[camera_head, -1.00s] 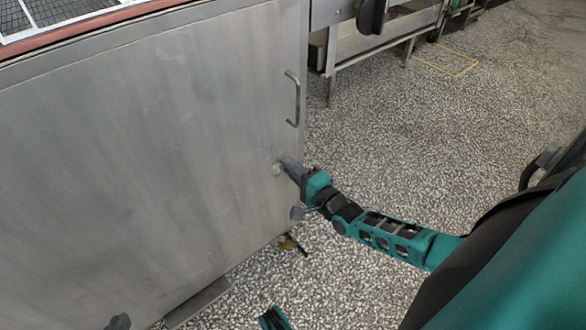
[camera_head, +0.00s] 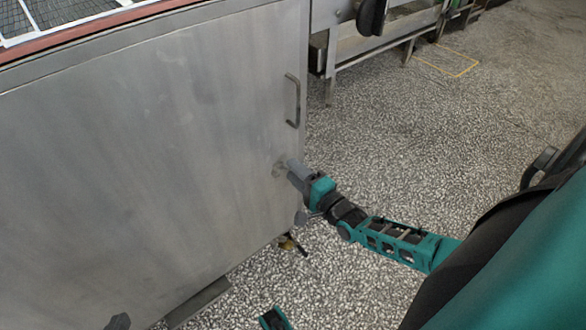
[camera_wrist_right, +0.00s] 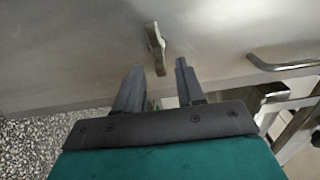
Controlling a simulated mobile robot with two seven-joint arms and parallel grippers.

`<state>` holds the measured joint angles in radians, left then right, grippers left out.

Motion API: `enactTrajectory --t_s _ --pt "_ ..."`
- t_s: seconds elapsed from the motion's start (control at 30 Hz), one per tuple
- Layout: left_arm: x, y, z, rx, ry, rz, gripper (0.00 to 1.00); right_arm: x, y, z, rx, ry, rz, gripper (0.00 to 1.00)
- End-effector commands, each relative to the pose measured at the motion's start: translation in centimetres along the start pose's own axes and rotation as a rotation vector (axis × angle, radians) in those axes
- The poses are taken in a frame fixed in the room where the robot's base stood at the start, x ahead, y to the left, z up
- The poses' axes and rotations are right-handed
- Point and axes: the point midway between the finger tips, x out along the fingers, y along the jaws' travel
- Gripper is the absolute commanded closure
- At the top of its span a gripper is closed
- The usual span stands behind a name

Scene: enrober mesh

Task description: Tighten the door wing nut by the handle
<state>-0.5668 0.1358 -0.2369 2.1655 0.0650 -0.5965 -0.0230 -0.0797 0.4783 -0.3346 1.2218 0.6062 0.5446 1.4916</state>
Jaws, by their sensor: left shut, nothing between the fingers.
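The door wing nut (camera_wrist_right: 157,48) is a metal piece on the grey door panel, below the bar handle (camera_head: 293,100). In the right wrist view it stands off the panel just ahead of my right gripper (camera_wrist_right: 159,66), its near end between the fingertips with gaps on both sides. That gripper is open; its fingers point at the panel. In the head view my right gripper (camera_head: 293,172) is at the panel's right edge and covers most of the nut.
The large grey door panel (camera_head: 140,150) fills the left of the head view. A steel frame (camera_head: 400,35) stands behind at the top. The handle (camera_wrist_right: 285,65) is right of the nut in the wrist view.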

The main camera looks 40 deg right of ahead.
Motion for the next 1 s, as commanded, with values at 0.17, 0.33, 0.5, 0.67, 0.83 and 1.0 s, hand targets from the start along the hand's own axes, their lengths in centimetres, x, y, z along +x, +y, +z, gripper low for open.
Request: enactTrajectory --t_s 0.17,0.33,0.5,0.67,0.83,1.0 --pt "-0.7 -0.1 -0.9 -0.001 0.007 -0.007 1.00 -4.1 -0.2 0.0 0.000 0.000 0.007 0.62" --pt "-0.9 -0.4 -0.5 -0.003 -0.006 -0.016 1.00 -7.8 -0.1 0.0 0.000 0.000 0.006 0.62" --pt "-1.1 -0.7 -0.6 -0.001 -0.005 -0.023 1.00 -10.3 -0.1 0.0 0.000 0.000 0.004 0.62" --pt "-1.1 -0.8 -0.3 0.001 -0.012 -0.024 1.00 -11.3 -0.1 0.0 0.000 0.000 0.002 0.62" --pt "-1.1 -0.8 -0.2 0.003 -0.012 -0.024 1.00 -11.5 0.0 0.0 0.000 -0.001 0.001 0.62" --pt "-1.1 -0.8 -0.2 0.004 -0.011 -0.023 1.00 -11.5 0.0 0.0 0.000 -0.001 0.002 0.62"
